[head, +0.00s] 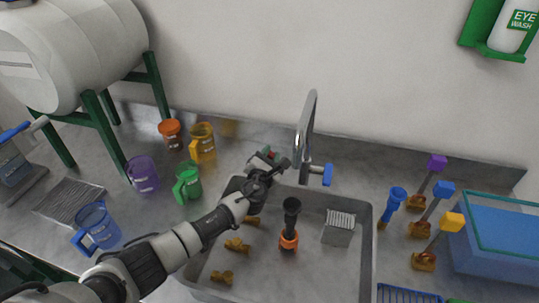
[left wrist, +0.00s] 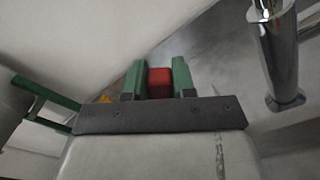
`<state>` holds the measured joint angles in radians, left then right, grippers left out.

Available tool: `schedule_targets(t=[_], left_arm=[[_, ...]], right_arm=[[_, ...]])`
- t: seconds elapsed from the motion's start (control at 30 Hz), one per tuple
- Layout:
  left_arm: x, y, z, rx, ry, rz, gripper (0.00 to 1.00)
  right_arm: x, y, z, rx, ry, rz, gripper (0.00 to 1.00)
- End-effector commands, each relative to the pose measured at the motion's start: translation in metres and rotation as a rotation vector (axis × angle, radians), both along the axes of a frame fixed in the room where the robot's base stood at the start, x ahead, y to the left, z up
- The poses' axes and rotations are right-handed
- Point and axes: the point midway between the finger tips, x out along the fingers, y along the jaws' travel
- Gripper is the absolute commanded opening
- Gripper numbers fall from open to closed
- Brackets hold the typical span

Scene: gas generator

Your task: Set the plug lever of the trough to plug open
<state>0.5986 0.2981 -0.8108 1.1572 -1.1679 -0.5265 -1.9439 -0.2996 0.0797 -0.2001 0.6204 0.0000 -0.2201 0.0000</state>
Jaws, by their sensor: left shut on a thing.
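The trough (head: 367,245) is a grey sink basin let into the metal counter. My left gripper (head: 266,155) is at its back left corner, left of the tap. In the left wrist view, the green fingers of my left gripper (left wrist: 159,82) are shut on a red block-shaped piece (left wrist: 160,84), which looks like the plug lever's handle. The rest of the lever is hidden, so its setting cannot be told. A dark upright piece with an orange base (head: 290,224) stands in the trough. My right gripper is not in view.
The chrome tap (head: 306,135) with a blue handle (head: 328,174) stands close right of my left gripper; its column (left wrist: 278,60) also shows in the left wrist view. Coloured jugs, such as the green one (head: 188,182), stand to the left. Brushes and a blue bin (head: 500,240) are at right.

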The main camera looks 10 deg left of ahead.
Motion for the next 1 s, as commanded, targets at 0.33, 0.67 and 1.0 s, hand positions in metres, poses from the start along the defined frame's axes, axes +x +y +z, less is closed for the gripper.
schedule_targets(t=[0.33, 0.67, 1.0], left_arm=[[0.000, 0.000, 0.000, -0.001, 0.001, 0.001, 0.51], [-0.014, 0.001, 0.000, -0.001, 0.001, 0.000, 0.51], [-0.076, 0.003, -0.002, -0.001, 0.003, 0.000, 0.51]], right_arm=[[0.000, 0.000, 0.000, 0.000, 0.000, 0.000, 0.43], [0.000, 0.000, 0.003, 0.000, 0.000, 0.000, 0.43], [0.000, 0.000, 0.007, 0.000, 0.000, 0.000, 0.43]])
